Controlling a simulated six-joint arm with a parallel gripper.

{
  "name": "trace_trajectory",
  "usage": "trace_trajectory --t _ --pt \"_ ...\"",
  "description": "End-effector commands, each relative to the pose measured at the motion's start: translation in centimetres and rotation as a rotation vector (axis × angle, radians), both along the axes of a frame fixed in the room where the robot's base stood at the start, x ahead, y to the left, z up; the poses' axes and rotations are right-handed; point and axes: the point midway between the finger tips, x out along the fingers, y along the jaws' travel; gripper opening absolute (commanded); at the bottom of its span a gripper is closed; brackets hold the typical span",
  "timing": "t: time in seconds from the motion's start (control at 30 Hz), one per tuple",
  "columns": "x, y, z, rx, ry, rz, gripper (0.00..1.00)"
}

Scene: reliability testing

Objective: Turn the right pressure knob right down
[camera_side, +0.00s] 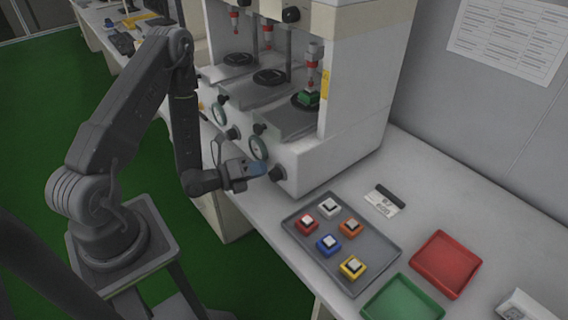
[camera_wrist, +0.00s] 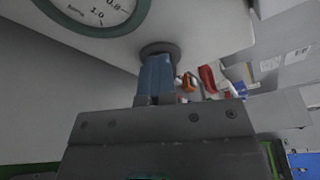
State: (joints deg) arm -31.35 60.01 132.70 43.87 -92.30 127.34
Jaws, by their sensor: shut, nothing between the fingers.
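The right pressure knob (camera_side: 278,173) is a dark round knob low on the front of the white machine, at its right end. In the wrist view the dark knob (camera_wrist: 160,48) shows just beyond my fingertips. My gripper (camera_side: 262,168) has blue fingers and points at the knob from the front. In the wrist view the fingers of my gripper (camera_wrist: 156,62) are together, with nothing between them, and overlap the knob's face. I cannot tell whether they touch it. The knob's pointer or mark is hidden.
A round pressure gauge (camera_side: 258,148) sits left of the knob. A green block (camera_side: 308,98) is in the right station. A grey tray (camera_side: 372,262) with several coloured blocks, a red tray (camera_side: 446,264) and a green tray (camera_side: 403,300) lie on the bench to the right.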

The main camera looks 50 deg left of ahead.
Motion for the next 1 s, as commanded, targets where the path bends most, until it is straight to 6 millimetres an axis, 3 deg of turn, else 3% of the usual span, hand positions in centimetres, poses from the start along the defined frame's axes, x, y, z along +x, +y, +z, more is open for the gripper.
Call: trace_trajectory --t 0.27,1.0 --pt "0.7 0.4 -1.0 0.02 0.005 0.004 0.0" --pt "0.6 1.4 -0.7 0.021 0.002 0.007 0.0"
